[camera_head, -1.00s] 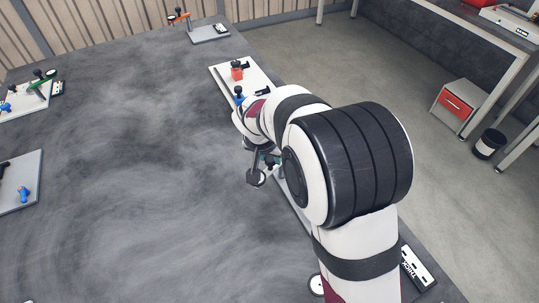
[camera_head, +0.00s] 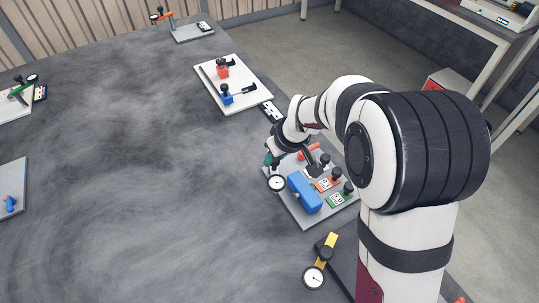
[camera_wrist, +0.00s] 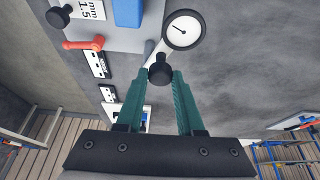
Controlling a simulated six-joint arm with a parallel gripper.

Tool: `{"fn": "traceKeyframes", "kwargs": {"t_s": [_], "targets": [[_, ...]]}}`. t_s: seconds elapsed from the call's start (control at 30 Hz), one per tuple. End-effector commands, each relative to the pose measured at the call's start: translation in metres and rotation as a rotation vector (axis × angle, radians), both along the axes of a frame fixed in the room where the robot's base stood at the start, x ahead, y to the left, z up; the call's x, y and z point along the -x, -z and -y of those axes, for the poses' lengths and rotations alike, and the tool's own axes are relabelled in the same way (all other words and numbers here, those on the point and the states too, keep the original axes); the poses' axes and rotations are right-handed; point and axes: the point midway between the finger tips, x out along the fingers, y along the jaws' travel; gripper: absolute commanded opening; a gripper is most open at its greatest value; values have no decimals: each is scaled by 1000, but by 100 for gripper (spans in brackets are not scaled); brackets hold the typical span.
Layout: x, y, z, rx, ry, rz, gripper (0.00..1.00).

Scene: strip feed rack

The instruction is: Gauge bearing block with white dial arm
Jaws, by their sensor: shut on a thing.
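My gripper (camera_wrist: 160,76) is shut on the black knob of the white dial arm (camera_wrist: 149,66), with one teal finger on each side. The arm's round white dial (camera_wrist: 183,30) extends beyond the fingertips in the wrist view. In the head view the dial (camera_head: 277,183) is just left of the blue block (camera_head: 304,193), seemingly the bearing block, over the grey plate's left edge. The blue block lies on the grey plate (camera_head: 300,222); part of it shows in the wrist view (camera_wrist: 127,11). Dial and block appear apart. My wrist hides part of the plate.
A red lever (camera_head: 309,152) and orange (camera_head: 327,182) and green (camera_head: 340,199) tags with black knobs crowd the plate's right side. A yellow dial arm (camera_head: 321,258) is nearer the camera. A white board (camera_head: 238,101) lies beyond.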

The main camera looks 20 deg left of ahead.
Motion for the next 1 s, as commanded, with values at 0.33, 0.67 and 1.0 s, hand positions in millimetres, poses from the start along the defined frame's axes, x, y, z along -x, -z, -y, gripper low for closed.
{"fn": "traceKeyframes", "kwargs": {"t_s": [0.33,0.67,1.0], "targets": [[-12,0,16,0,-322,5,0],[-23,0,24,2,-584,7,0],[-30,0,28,3,-733,7,0]]}}
